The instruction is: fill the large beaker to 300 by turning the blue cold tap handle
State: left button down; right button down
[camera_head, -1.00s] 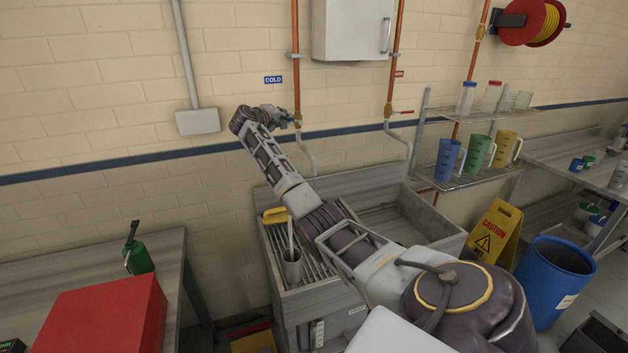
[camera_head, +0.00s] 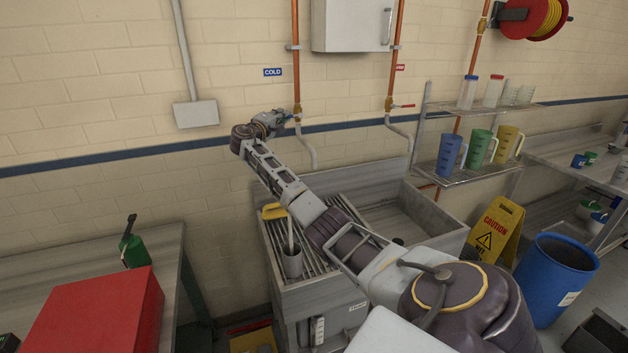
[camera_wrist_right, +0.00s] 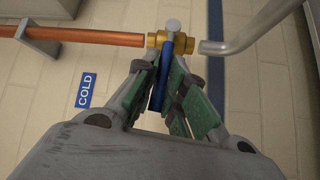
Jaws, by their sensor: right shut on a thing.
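My right gripper (camera_head: 286,119) is at the cold tap on the wall, under the blue COLD sign (camera_head: 272,72). In the right wrist view its fingers (camera_wrist_right: 162,88) are shut on the blue cold tap handle (camera_wrist_right: 157,92), which runs back from the brass valve (camera_wrist_right: 183,43) between the finger pads. The grey spout (camera_head: 312,150) curves down towards the sink; I see no water at its visible part. I cannot make out the large beaker under it, where my arm covers part of the sink. My left gripper is out of view.
The sink (camera_head: 440,222) has a ribbed drainer with a metal cup (camera_head: 292,264). A red-handled tap (camera_head: 402,106) is to the right. A wire shelf (camera_head: 470,176) holds blue, green and yellow jugs. A yellow caution sign (camera_head: 495,232) and blue bin (camera_head: 556,275) stand on the right.

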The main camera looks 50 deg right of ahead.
jog(key=shift+f+n+h+b, duration=0.5)
jog(key=shift+f, duration=0.1)
jog(key=c, duration=1.5)
grip_release()
jog(key=shift+a+r, duration=0.1)
jog(key=v, duration=1.3)
jog(key=shift+s+a+b, duration=0.2)
jog(key=shift+a+b, duration=0.1)
jog(key=shift+v, duration=6)
